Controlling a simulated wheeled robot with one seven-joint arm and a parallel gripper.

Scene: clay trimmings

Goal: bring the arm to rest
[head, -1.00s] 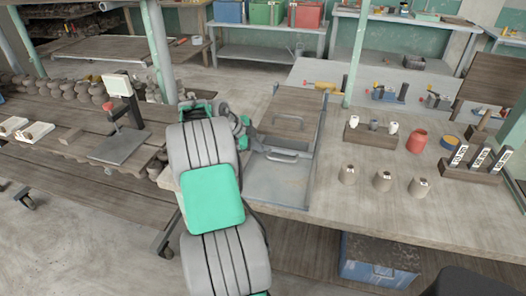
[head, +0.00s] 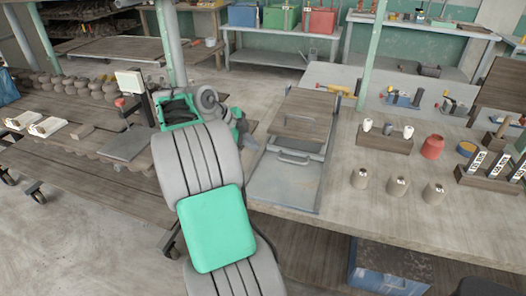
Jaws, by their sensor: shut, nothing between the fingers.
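My arm (head: 218,228), grey with a green pad, rises from the bottom of the head view and bends at a green-trimmed joint. My gripper (head: 241,128) is small at the arm's far end, partly hidden by the wrist. It is shut and empty, just left of the grey tray with a wooden board (head: 283,180) on the workbench. I cannot tell its exact height above the bench or whether it touches anything.
A scale-like stand (head: 126,143) is close left of the arm. A green post (head: 369,55) stands behind.

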